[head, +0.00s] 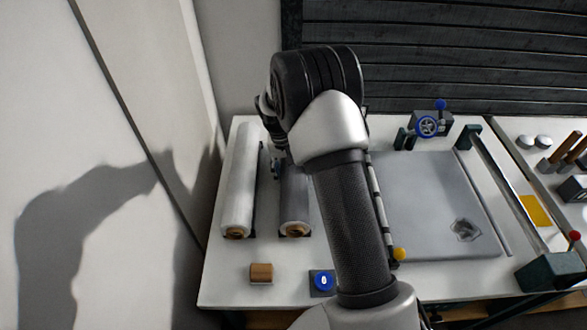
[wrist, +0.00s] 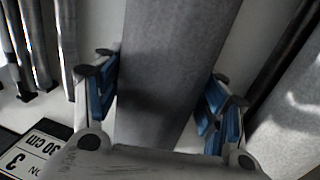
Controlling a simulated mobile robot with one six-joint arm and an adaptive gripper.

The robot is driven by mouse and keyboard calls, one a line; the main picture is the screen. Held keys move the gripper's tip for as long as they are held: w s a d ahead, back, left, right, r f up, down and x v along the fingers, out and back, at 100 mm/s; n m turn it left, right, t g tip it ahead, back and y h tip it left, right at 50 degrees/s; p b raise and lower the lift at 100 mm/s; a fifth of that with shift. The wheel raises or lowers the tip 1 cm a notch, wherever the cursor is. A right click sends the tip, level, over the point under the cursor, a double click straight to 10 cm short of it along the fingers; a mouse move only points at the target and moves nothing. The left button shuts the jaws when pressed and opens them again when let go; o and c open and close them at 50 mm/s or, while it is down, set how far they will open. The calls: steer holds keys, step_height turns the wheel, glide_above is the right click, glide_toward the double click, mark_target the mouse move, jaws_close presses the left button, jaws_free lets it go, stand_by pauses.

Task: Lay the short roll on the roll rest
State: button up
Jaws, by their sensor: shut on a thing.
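A grey roll (head: 294,205) with a brown core end lies lengthwise on the white table, left of my arm. I take it for the short roll, but its far end is hidden behind my gripper and arm. My gripper (head: 277,165) is over it. In the wrist view the roll (wrist: 165,70) runs between the blue finger pads of my gripper (wrist: 160,95), which is shut on it. A longer pale roll (head: 239,180) lies to the left, and its side shows in the wrist view (wrist: 295,125). I cannot clearly pick out the roll rest; small dark supports show by the roll ends.
A small brown cylinder (head: 261,273) and a blue round marker (head: 322,282) are at the table's front. A wall stands close on the left.

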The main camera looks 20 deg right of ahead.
steer(key=o, duration=1.5)
steer(key=r, duration=0.3)
steer(key=a+r, duration=0.1)
steer(key=r, duration=0.3)
steer(key=w+a+r, duration=0.1)
steer(key=r, duration=0.2)
steer(key=shift+r, duration=0.3)
steer(key=shift+a+r, duration=0.1)
steer(key=shift+r, duration=0.45)
